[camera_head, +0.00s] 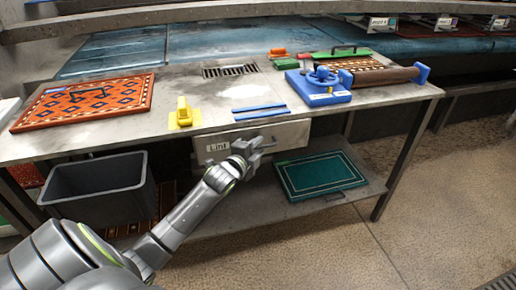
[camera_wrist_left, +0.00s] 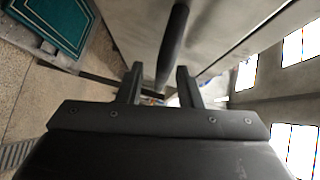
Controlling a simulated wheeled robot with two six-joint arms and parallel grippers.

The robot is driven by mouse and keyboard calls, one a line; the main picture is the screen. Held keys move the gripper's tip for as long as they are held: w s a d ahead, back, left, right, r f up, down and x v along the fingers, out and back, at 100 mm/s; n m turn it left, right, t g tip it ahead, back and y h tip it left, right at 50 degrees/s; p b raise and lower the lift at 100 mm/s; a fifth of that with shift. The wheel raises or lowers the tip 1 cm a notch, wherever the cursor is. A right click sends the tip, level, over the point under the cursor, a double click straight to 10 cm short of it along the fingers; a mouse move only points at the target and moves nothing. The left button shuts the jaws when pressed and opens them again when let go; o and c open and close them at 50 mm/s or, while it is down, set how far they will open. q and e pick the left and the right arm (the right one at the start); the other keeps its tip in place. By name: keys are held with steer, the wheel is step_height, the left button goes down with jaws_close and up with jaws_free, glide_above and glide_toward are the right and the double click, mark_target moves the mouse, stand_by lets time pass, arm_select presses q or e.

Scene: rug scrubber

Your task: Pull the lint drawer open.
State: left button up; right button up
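The lint drawer (camera_head: 290,134) is a pale grey front under the table's front edge, with a white "Lint" label (camera_head: 217,147) at its left. It looks shut. Its dark bar handle (camera_wrist_left: 174,45) shows in the left wrist view and runs in between my fingers; in the head view my gripper hides it. My left gripper (camera_head: 262,151) is at the drawer front; it also shows in the left wrist view (camera_wrist_left: 159,88). Its fingers stand apart on either side of the handle, with a visible gap, not clamped on it. My right gripper is not in view.
A grey bin (camera_head: 98,189) and a green mat (camera_head: 320,174) are on the lower shelf, either side of my forearm. The tabletop holds a patterned rug (camera_head: 85,100), a yellow tool (camera_head: 184,113), blue strips (camera_head: 260,111) and a blue device (camera_head: 318,88). The floor at right is clear.

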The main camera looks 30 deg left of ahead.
arm_select(q)
steer(key=shift+w, duration=0.3)
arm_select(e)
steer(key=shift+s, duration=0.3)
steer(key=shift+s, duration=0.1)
arm_select(q)
steer(key=shift+c, duration=0.3)
jaws_close()
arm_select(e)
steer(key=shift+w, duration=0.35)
